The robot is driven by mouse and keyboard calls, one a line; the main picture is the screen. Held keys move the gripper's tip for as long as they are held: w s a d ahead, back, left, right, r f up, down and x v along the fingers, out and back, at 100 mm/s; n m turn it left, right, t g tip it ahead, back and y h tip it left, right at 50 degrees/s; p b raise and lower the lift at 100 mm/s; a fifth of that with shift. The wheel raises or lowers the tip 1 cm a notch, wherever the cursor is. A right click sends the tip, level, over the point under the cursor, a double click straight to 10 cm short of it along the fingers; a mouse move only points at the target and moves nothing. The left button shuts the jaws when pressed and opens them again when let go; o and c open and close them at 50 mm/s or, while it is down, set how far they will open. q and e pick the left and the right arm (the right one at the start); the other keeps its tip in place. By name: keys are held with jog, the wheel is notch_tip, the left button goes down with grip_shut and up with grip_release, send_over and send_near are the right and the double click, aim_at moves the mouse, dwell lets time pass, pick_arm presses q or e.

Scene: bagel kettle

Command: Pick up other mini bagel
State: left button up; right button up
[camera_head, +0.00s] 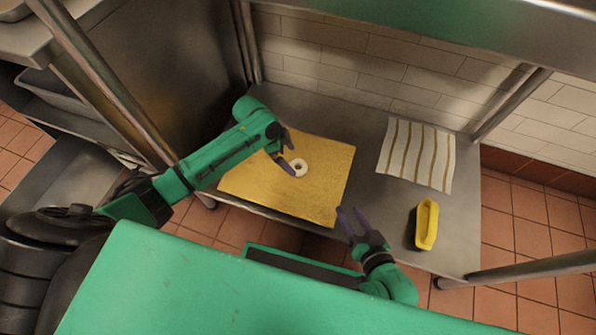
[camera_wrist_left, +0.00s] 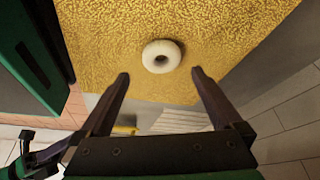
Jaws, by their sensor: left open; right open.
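A pale mini bagel (camera_head: 298,168) with a dark hole lies flat on the yellow board (camera_head: 330,195). It also shows in the left wrist view (camera_wrist_left: 161,56), just beyond the fingertips and roughly centred between them. My left gripper (camera_head: 287,157) is open and empty, close to the bagel at its upper left in the head view; its fingers (camera_wrist_left: 160,75) are spread apart in the wrist view. My right gripper (camera_head: 351,212) is open and empty near the board's lower right corner, apart from the bagel. Only one bagel is visible.
A striped cloth (camera_head: 416,153) lies at the right on the steel table (camera_head: 385,200). A yellow oblong dish (camera_head: 427,224) sits below the cloth, right of my right gripper. A tiled wall (camera_head: 350,60) stands behind, and metal posts (camera_head: 508,103) rise at the table's edges.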

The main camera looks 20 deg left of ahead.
aim_at(296, 164)
pick_arm(q)
jog(key=b+x, duration=0.3)
jog(key=x, duration=0.2)
jog(key=shift+a+f, duration=0.1)
jog(key=shift+a, duration=0.1)
pick_arm(e)
jog(key=shift+t, duration=0.3)
notch_tip(296, 164, down, 4)
jog(key=shift+f, duration=0.15)
pick_arm(q)
jog(key=shift+w+d+f+b, duration=0.1)
jog(key=shift+d+f+b, duration=0.05)
jog(key=shift+f+b, duration=0.15)
pick_arm(e)
jog(key=shift+f+m, duration=0.15)
jog(key=shift+m, duration=0.15)
pick_arm(q)
jog(key=shift+r, duration=0.15)
jog(key=c, duration=1.1)
jog(key=shift+r, duration=0.15)
pick_arm(e)
jog(key=shift+r, duration=0.2)
